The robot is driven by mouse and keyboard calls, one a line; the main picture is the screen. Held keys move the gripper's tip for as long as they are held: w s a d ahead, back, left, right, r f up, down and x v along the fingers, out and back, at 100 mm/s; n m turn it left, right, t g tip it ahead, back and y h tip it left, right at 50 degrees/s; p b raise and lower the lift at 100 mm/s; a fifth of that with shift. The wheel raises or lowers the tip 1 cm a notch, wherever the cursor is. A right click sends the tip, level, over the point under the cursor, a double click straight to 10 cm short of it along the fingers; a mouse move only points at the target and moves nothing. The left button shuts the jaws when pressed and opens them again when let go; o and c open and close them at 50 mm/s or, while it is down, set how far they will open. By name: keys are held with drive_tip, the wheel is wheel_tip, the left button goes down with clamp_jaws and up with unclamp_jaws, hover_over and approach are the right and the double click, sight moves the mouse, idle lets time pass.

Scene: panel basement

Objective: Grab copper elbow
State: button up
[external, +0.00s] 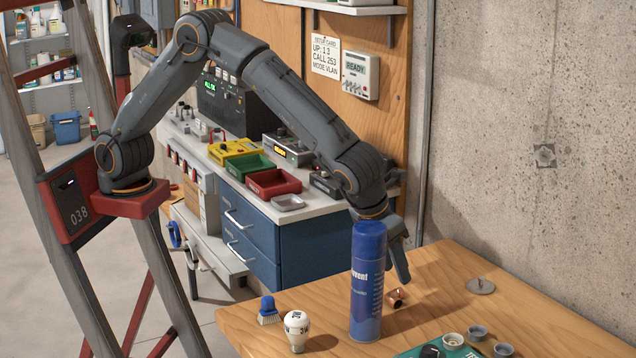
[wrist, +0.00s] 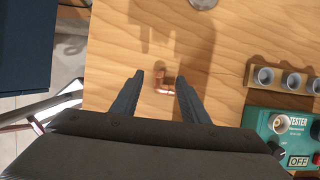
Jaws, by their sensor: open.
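The copper elbow (external: 396,297) lies on the wooden table (external: 460,270), just right of the blue spray can in the external view. In the external view my gripper (external: 400,268) points down behind the can, above the elbow. One finger is partly hidden by the can. I cannot tell the exact height above the table.
A tall blue spray can (external: 367,285) stands close by my gripper. A metal disc (external: 480,286) lies at the right. A green tester (wrist: 285,130) and a holder with grey cups (wrist: 262,92) are nearby.

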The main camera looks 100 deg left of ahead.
sight(398, 289)
drive_tip(key=f, duration=0.1)
drive_tip(key=f+p, duration=0.1)
drive_tip(key=f, duration=0.2)
drive_tip(key=shift+w+a+f, duration=0.1)
drive_tip(key=shift+w+a, duration=0.05)
drive_tip(key=shift+a, duration=0.1)
drive_tip(key=shift+w+a+f+p, duration=0.15)
drive_tip(key=shift+w+f+p, duration=0.1)
drive_tip(key=shift+f+p, duration=0.25)
drive_tip(key=shift+c, duration=0.2)
clamp_jaws()
